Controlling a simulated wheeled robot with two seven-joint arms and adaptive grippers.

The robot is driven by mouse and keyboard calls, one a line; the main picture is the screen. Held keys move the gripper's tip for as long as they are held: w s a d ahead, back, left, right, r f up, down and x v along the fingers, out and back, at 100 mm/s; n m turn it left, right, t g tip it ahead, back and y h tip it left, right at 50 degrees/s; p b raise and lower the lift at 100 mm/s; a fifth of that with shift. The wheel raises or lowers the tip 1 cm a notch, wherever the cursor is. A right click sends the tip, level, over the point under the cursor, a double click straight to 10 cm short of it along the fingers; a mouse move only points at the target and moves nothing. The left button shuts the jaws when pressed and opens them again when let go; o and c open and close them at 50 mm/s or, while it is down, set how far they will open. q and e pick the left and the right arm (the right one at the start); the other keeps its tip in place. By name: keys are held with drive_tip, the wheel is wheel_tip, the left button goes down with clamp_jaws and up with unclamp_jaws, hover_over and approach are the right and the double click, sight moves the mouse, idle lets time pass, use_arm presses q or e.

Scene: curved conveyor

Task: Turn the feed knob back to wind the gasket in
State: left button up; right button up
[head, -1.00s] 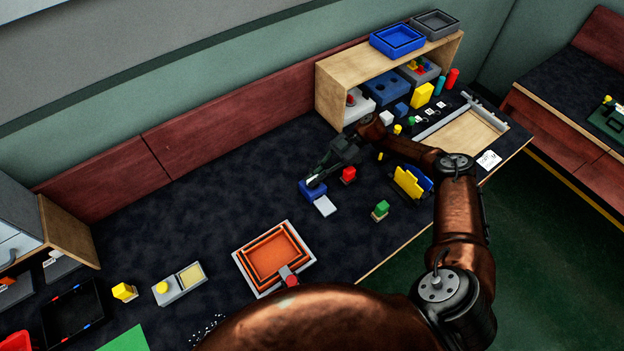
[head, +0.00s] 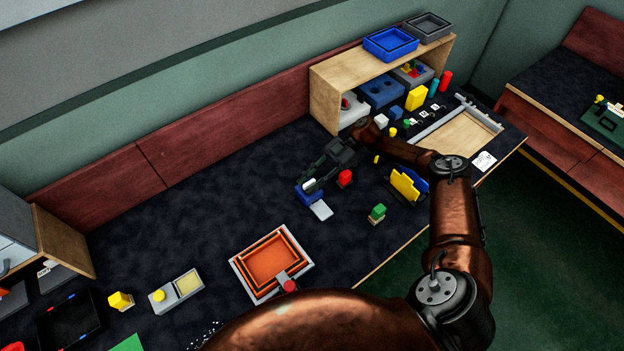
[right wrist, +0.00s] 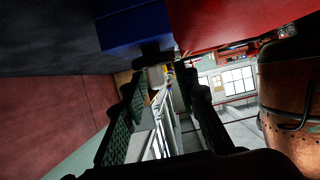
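A blue block (head: 303,201) with a pale knob-like part (head: 309,184) and a light grey plate (head: 321,211) in front stands mid-table. I take the pale part for the feed knob. My right gripper (head: 312,181) is at it. In the right wrist view the blue block (right wrist: 135,28) is at the top, and the pale part (right wrist: 156,77) shows between the fingertips of my right gripper (right wrist: 162,84). The fingers are apart, with a visible gap; I cannot tell whether they touch it. No gasket can be made out for certain. My left gripper is not in view.
A red block (head: 344,177) stands close right of the gripper. A green block (head: 377,212) and a yellow-and-blue holder (head: 404,186) are further right. A grey tray with orange frames (head: 238,264) lies nearer. The dark table behind-left is clear.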

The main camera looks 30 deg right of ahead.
drive_tip(key=v, duration=1.2)
drive_tip(key=shift+s, duration=0.1)
drive_tip(key=shift+r, duration=0.1)
